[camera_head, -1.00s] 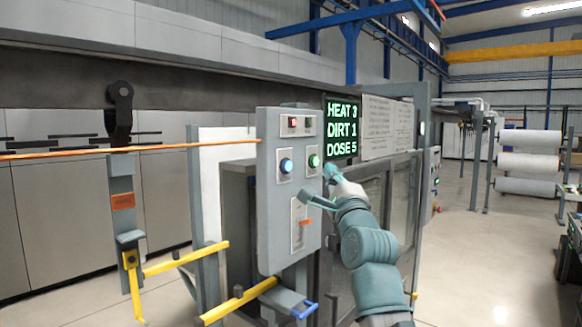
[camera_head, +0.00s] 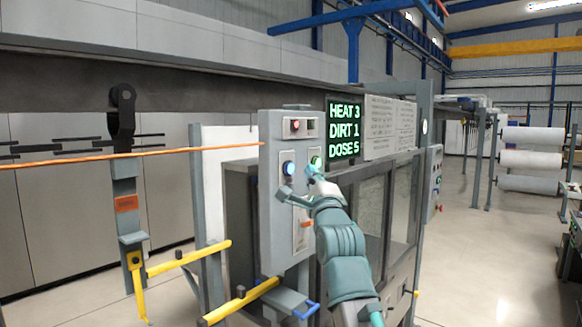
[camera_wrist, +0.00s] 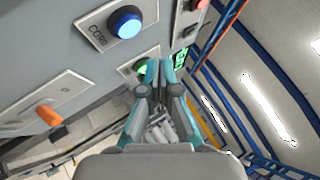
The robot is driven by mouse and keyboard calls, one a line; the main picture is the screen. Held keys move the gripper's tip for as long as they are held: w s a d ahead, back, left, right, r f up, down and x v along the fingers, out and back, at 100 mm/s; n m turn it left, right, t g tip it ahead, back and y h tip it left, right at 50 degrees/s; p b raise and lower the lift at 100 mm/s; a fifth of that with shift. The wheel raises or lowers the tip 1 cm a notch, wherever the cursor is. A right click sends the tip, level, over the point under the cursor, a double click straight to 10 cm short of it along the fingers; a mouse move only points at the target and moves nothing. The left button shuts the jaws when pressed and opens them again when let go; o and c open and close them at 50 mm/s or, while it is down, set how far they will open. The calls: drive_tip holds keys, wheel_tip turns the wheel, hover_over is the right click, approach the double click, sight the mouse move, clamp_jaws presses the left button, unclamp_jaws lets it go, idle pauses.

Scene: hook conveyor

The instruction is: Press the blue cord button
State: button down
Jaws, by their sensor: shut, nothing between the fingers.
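The blue button (camera_head: 289,168) sits on the grey control panel (camera_head: 272,225), left of a green button (camera_head: 316,162). In the wrist view the blue button (camera_wrist: 125,22) is lit, on a plate marked CORD, to the upper left of my fingers. My gripper (camera_head: 311,172) is shut and empty in front of the panel, closer to the green button than to the blue one. In the wrist view my gripper (camera_wrist: 159,66) has its fingertips together, partly covering the green button (camera_wrist: 135,69). I cannot tell whether the tips touch the panel.
A red light (camera_head: 296,125) is at the panel's top and an orange lever (camera_head: 306,224) lower down. Yellow rails (camera_head: 238,300) and an orange cord (camera_head: 130,156) lie to the left.

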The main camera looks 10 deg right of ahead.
drive_tip(key=shift+w+a, duration=0.95)
drive_tip(key=shift+w, duration=0.15)
drive_tip(key=shift+w+a+f+b, duration=0.1)
drive_tip(key=shift+w+a+b, duration=0.15)
drive_tip(key=shift+b, duration=0.35)
idle(0.5)
drive_tip(key=shift+w+a+b, duration=0.3)
drive_tip(key=shift+w+b, duration=0.1)
drive_tip(key=shift+b, duration=0.7)
idle(1.1)
drive_tip(key=shift+s, duration=0.1)
idle(0.3)
drive_tip(key=shift+s+d+p, duration=0.55)
drive_tip(key=shift+s+d+p, duration=0.8)
drive_tip(key=shift+s+d, duration=0.85)
drive_tip(key=shift+s, duration=0.25)
